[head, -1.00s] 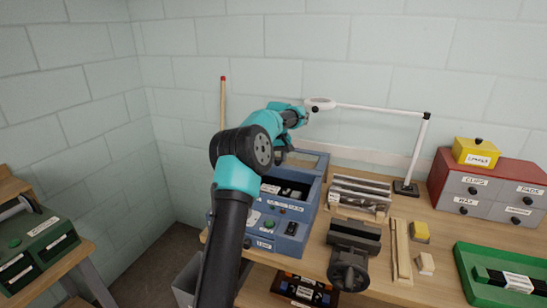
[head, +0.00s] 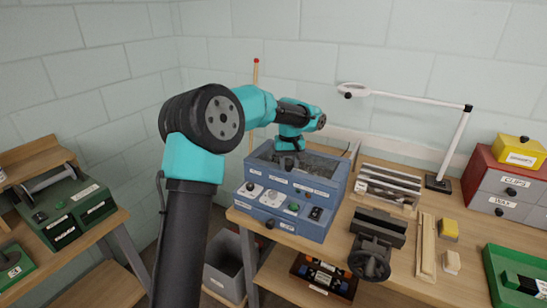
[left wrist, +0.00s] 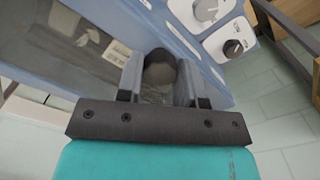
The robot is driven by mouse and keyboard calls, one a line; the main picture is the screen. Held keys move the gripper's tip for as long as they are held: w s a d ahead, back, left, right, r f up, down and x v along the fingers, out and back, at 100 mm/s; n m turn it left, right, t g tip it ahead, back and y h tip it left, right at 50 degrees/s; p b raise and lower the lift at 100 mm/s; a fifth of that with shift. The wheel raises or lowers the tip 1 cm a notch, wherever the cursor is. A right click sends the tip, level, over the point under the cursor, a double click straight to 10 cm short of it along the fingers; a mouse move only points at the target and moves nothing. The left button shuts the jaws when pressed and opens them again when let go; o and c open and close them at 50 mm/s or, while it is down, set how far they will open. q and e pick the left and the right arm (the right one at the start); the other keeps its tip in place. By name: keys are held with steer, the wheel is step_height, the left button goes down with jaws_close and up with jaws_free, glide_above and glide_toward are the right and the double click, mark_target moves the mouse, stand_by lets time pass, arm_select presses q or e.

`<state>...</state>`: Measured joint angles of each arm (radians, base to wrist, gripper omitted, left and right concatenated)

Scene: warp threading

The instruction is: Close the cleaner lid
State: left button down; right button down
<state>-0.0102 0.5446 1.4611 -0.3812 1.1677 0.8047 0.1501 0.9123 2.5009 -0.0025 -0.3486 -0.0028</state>
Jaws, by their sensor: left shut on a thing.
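The blue cleaner (head: 281,212) stands on the wooden bench, with knobs and buttons on its front panel. Its lid is low over the tub, with a grey see-through window (left wrist: 75,45) framed in blue in the left wrist view. I cannot tell whether the lid is flush with the rim. My left gripper (head: 290,160) reaches down over the front of the cleaner. In the left wrist view its fingers (left wrist: 160,75) are shut on a round dark lid knob (left wrist: 160,70). My right gripper is not in view.
A white lamp (head: 455,140) stands behind a rack of metal bars (head: 388,188). A dark vise (head: 376,240) is right of the cleaner. A red drawer unit (head: 490,170) and green tray (head: 500,270) are farther right. A grey bin (head: 225,262) is below the bench's left end.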

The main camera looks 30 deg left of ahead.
arm_select(q)
steer(key=shift+s, duration=0.2)
steer(key=c, duration=0.8)
jaws_free()
steer(key=shift+o, duration=0.2)
steer(key=shift+r, duration=0.1)
step_height(320, 180, up, 17)
steer(key=shift+r, duration=0.1)
